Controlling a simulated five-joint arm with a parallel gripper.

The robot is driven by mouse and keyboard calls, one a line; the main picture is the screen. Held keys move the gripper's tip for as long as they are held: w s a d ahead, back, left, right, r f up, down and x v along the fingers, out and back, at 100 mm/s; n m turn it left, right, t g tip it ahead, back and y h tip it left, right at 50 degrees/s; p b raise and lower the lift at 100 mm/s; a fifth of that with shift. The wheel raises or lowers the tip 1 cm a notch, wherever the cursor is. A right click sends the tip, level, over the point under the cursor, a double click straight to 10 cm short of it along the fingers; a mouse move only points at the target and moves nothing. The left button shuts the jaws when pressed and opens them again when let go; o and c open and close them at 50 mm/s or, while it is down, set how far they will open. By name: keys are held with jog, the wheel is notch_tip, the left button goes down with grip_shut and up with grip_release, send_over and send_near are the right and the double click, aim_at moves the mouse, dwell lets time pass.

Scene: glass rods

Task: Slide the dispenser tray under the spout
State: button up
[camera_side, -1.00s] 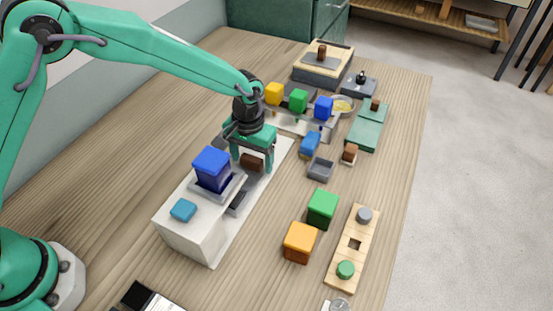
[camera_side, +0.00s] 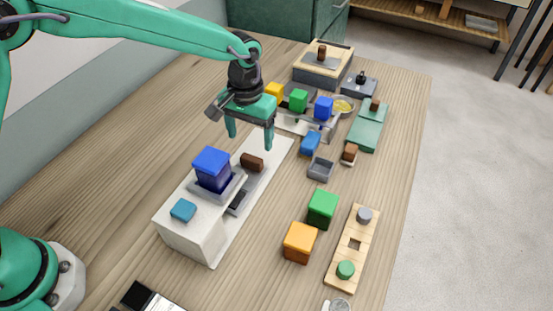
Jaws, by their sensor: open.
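The dispenser is a white block (camera_side: 193,238) with a blue hopper (camera_side: 211,166) and a teal button (camera_side: 183,210) on top. A low white base (camera_side: 276,150) runs from it toward the back right. A brown handle-like piece (camera_side: 251,162) sits on this base, close to the hopper's right side. A dark grey part (camera_side: 238,201) lies beside the block; I cannot tell whether it is the tray or the spout. My gripper (camera_side: 250,141) is open and empty, with its fingers pointing down above the base and the brown piece, apart from it.
Yellow, green and blue blocks (camera_side: 298,100) stand on a rack behind my gripper. A small grey bin (camera_side: 320,169), a green cube (camera_side: 322,208), an orange cube (camera_side: 299,242) and a wooden peg board (camera_side: 352,250) are to the right. The table left of the dispenser is clear.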

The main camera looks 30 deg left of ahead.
dwell(0.4)
jog(key=m, duration=2.6)
jog(key=shift+m, duration=0.3)
jog(key=m, duration=0.9)
